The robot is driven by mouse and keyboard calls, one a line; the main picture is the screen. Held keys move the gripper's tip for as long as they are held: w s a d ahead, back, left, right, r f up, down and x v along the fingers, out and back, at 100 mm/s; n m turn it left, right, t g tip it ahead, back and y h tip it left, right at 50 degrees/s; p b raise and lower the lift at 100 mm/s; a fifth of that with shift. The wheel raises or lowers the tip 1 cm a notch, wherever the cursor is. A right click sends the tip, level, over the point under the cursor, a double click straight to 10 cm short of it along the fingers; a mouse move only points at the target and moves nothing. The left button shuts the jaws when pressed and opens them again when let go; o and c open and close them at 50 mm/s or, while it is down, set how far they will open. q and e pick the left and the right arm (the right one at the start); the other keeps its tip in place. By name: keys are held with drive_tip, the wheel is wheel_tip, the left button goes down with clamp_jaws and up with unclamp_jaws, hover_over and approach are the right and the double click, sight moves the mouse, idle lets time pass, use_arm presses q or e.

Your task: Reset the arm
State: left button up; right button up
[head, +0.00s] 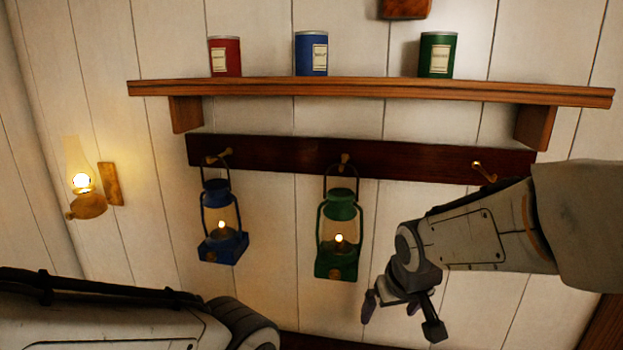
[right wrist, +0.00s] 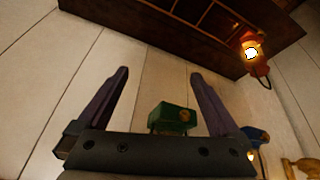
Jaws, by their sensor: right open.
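My right gripper (head: 400,315) is open and empty in the head view, to the right of and below the green lantern (head: 339,232), and apart from it. In the right wrist view its two fingers (right wrist: 157,100) are spread, and the green lantern (right wrist: 175,118) shows between and beyond them. My left arm comes in at the lower left of the head view, but its gripper is out of view.
The green lantern and a blue lantern (head: 221,225) hang from hooks on a dark rail (head: 290,157); the right hook (head: 484,172) is bare. A shelf (head: 370,88) above bears red (head: 225,57), blue (head: 311,54) and green (head: 437,55) cans. A lit wall lamp (head: 83,183) is at left.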

drive_tip(key=s+d+f+m+g, duration=0.2)
drive_tip(key=s+d+f, duration=0.2)
drive_tip(key=s+f, duration=0.4)
drive_tip(key=s+a+f+n+g+b, duration=0.1)
drive_tip(key=s+a+f+n+b, duration=0.2)
drive_tip(key=s+a+b, duration=0.3)
drive_tip(key=s+a+f+n+g+y+b, duration=0.1)
drive_tip(key=s+a+f+n+b, duration=0.3)
drive_tip(key=s+a+b, duration=0.2)
drive_tip(key=shift+s+a+n+g, duration=0.35)
drive_tip(key=shift+s+a, duration=0.5)
drive_tip(key=shift+s, duration=0.4)
